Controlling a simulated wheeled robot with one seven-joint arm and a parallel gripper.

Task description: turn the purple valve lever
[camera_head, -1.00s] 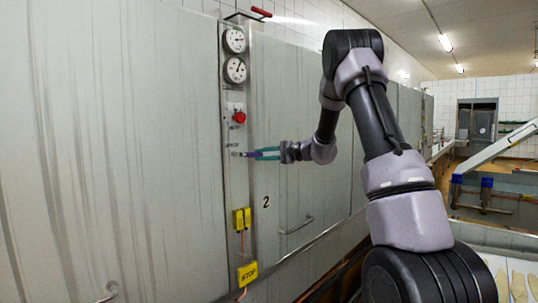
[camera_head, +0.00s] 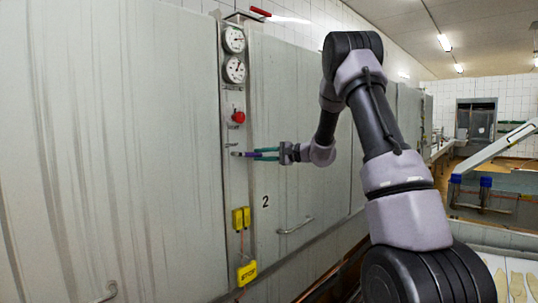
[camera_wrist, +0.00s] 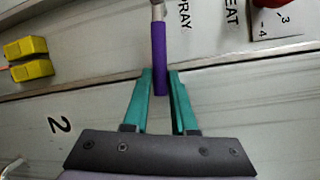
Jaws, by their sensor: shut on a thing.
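The purple valve lever (camera_wrist: 159,58) shows in the wrist view, running from a metal stem at the top edge down between the fingertips of my gripper (camera_wrist: 160,84). In the head view the purple lever (camera_head: 249,154) is small and sticks out to the right from the narrow panel. My gripper (camera_head: 262,154) has teal fingers, one on each side of the lever's free end, and is shut on it. The exact contact of the fingertips is hard to make out.
A door handle (camera_head: 296,226) is below my gripper.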

